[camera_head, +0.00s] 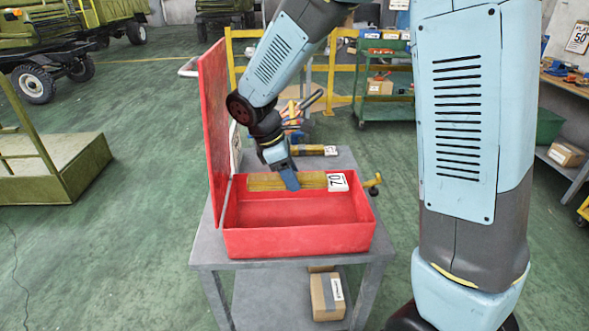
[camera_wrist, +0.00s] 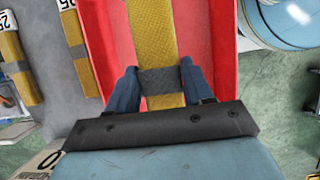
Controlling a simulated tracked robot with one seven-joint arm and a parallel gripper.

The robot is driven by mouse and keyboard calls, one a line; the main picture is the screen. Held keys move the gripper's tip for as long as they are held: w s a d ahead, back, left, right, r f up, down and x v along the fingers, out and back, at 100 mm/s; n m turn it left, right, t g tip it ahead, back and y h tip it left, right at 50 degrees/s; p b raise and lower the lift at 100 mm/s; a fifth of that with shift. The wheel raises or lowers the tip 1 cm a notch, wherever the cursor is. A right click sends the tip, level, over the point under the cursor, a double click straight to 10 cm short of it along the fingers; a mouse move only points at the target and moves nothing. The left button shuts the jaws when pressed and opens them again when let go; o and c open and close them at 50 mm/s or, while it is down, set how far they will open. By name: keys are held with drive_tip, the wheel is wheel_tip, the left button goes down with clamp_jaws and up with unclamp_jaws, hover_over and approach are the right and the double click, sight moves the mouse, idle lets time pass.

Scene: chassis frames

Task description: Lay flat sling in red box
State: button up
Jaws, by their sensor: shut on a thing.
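The red box (camera_head: 298,240) stands on a grey table with its lid (camera_head: 213,125) raised on the left side. The flat sling (camera_head: 262,182) is a yellow folded strap with a white tag marked 70 at its right end. My gripper (camera_head: 291,181) is shut on the sling near its middle and holds it at the box's opening, toward the back wall. In the wrist view the sling (camera_wrist: 152,30) runs between my two fingers over a dark band, with the red box (camera_wrist: 198,35) beneath it. I cannot tell whether the sling touches the box.
Another yellow strap (camera_head: 308,150) with a tag lies on the grey table (camera_head: 345,160) behind the box. Tools with handles stand behind it. A yellow and black item (camera_head: 373,182) is by the box's right edge. A cardboard box (camera_head: 327,296) sits on the lower shelf.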

sight(275, 177)
drive_tip(key=shift+f, duration=4.9)
drive_tip(key=o, duration=1.4)
drive_tip(key=shift+v, duration=3.7)
